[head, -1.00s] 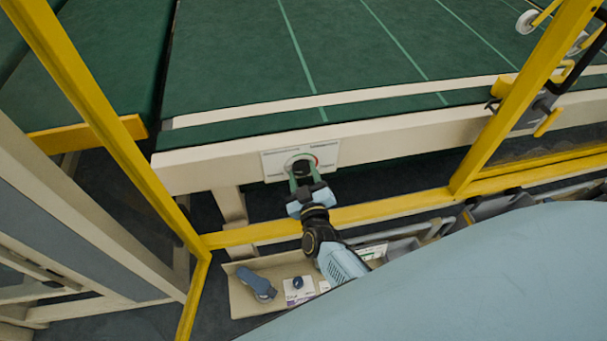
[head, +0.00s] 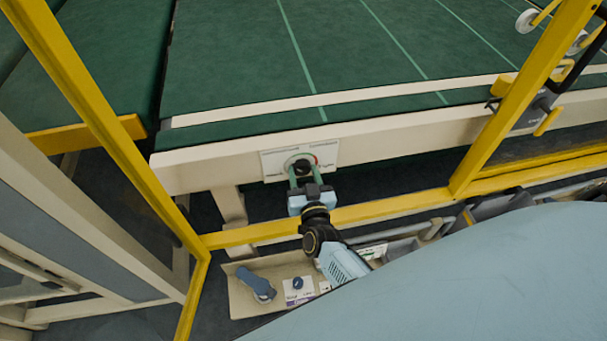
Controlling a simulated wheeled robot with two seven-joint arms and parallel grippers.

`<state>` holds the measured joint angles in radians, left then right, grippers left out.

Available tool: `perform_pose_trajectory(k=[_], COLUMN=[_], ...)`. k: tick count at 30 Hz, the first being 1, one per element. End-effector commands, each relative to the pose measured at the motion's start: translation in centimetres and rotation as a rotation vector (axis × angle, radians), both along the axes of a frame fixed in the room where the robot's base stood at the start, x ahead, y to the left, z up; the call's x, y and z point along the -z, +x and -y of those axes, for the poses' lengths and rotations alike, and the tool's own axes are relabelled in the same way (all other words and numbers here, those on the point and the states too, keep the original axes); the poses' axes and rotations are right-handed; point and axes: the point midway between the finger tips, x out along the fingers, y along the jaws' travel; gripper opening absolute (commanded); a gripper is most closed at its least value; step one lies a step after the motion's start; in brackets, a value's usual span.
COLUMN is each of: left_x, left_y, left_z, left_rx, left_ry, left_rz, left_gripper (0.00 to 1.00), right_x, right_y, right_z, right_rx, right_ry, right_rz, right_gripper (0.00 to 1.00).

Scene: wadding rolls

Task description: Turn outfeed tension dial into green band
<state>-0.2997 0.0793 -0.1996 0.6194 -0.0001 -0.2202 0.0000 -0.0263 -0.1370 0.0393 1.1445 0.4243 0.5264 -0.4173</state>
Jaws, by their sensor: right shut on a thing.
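The outfeed tension dial (head: 301,166) is a dark round knob on a white label plate (head: 271,163), fixed to the cream front rail of the machine. The fingers and the dark knob hide part of the scale. My left gripper is not in the head view.
The green conveyor bed (head: 390,60) lies behind the cream rail (head: 420,135). Yellow guard posts (head: 110,125) and a lower yellow bar (head: 390,207) surround the opening. A beige tray (head: 243,297) below holds a blue tool (head: 256,285) and a small dark knob (head: 298,283).

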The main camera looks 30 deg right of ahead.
Motion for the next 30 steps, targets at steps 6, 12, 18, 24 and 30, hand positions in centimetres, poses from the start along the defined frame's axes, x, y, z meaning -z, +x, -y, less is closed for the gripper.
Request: perform_pose_trajectory(k=[6,12,18,24,30], left_x=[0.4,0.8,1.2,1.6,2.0], left_y=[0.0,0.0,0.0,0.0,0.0], left_z=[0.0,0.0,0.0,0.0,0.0], left_rx=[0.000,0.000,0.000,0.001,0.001], left_ry=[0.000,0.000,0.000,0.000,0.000], left_rz=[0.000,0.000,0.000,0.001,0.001], left_gripper=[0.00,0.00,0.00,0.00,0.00], right_x=[0.1,0.1,0.2,0.3,0.3], right_y=[-0.1,-0.1,-0.1,-0.1,-0.1], right_z=[0.1,0.2,0.2,0.3,0.3], right_rx=[0.000,0.000,0.000,0.000,-0.001], right_ry=[0.199,0.384,0.564,0.716,0.828], right_rz=[0.053,0.101,0.145,0.186,0.216], right_gripper=[0.22,0.22,0.22,0.22,0.22])
